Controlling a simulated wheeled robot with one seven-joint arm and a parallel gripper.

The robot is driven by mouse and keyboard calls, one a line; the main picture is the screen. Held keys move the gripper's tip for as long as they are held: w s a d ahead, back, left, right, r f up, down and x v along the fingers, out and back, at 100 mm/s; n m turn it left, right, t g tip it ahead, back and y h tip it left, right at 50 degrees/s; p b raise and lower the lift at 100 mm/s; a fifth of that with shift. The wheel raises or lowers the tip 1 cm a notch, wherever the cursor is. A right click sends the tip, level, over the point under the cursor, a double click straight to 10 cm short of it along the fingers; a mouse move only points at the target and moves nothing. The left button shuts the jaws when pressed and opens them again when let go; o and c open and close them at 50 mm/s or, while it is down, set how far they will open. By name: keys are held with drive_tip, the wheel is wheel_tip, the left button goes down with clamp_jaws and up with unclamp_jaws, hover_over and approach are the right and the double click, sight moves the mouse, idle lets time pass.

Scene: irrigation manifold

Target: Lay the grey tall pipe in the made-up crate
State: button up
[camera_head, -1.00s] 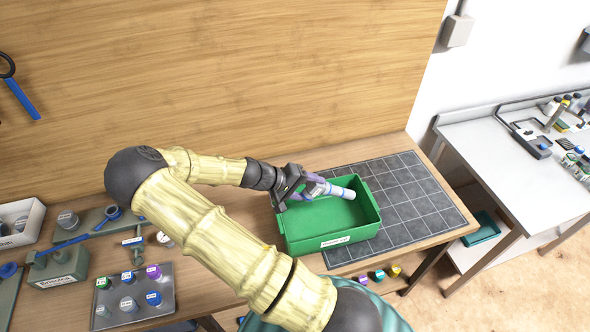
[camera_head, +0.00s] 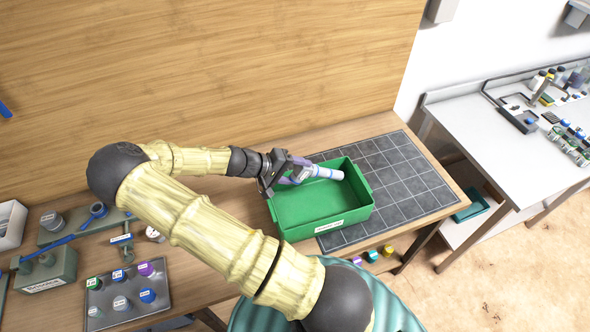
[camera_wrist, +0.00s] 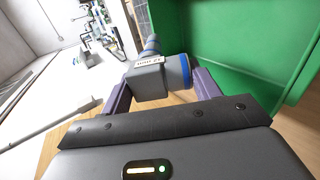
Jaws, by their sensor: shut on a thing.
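My gripper (camera_head: 296,175) is shut on the grey pipe (camera_head: 326,172) and holds it lying roughly level over the far part of the green crate (camera_head: 347,214). The pipe looks pale with blue bands in the head view and points right. In the wrist view, the pipe (camera_wrist: 150,79) is grey with a blue rim and a small label, between my purple fingers (camera_wrist: 162,90). The green crate wall (camera_wrist: 232,40) stands beside it at the right. The crate's visible floor is empty. I cannot tell the gap between pipe and crate floor.
The crate stands partly on a dark gridded mat (camera_head: 405,185), with free room to its right. A grey tray (camera_head: 134,296) with several capped pieces and a fixture block (camera_head: 48,272) are at the left. A wooden panel (camera_head: 200,70) rises behind.

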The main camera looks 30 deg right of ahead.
sight(295, 180)
drive_tip(key=shift+f, duration=0.55)
drive_tip(key=shift+a+f+b, duration=0.2)
drive_tip(key=shift+f+b, duration=0.95)
drive_tip(key=shift+f, duration=0.15)
wheel_tip(295, 180, down, 8)
drive_tip(key=b, duration=0.5)
drive_tip(key=shift+d, duration=0.15)
drive_tip(key=o, duration=1.3)
drive_tip(key=shift+s, duration=0.1)
drive_tip(key=shift+c, duration=0.2)
